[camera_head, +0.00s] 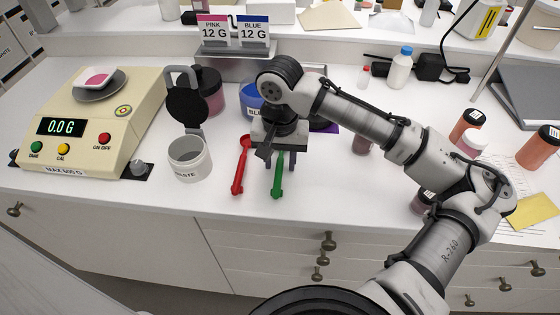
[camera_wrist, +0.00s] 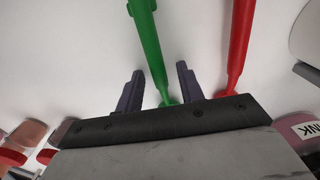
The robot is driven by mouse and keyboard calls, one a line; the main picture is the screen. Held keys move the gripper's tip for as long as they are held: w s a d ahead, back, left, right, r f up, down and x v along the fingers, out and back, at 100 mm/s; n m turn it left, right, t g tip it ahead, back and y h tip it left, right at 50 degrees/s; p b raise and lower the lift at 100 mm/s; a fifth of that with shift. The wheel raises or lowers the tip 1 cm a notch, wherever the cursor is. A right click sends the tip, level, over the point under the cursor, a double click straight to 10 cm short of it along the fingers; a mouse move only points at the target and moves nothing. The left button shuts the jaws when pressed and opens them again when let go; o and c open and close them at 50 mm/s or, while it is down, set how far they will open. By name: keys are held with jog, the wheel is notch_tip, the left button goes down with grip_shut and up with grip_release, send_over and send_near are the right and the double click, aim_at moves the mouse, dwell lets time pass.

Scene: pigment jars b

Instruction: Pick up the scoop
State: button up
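A green scoop (camera_head: 277,179) and a red scoop (camera_head: 239,168) lie side by side on the white counter, handles toward its front edge. My gripper (camera_head: 279,160) is over the green scoop, pointing down, and hides its far end. In the wrist view my gripper (camera_wrist: 159,70) is open, with the green scoop (camera_wrist: 148,42) running between its two dark fingers and clear space on both sides. The red scoop (camera_wrist: 239,40) lies outside the right finger there. I cannot tell how far the fingertips are above the counter.
A scale (camera_head: 93,118) reading 0.0 g stands at the left. The waste pot (camera_head: 188,160) is left of the red scoop. A dark-lidded pink jar (camera_head: 211,92) and a blue jar (camera_head: 249,97) stand behind. Orange jars are at the right. The counter in front of the scoops is clear.

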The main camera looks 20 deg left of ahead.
aim_at(280, 161)
grip_shut()
dwell(0.4)
notch_tip(280, 161, up, 20)
jog(key=b, duration=0.1)
dwell(0.4)
dwell(0.5)
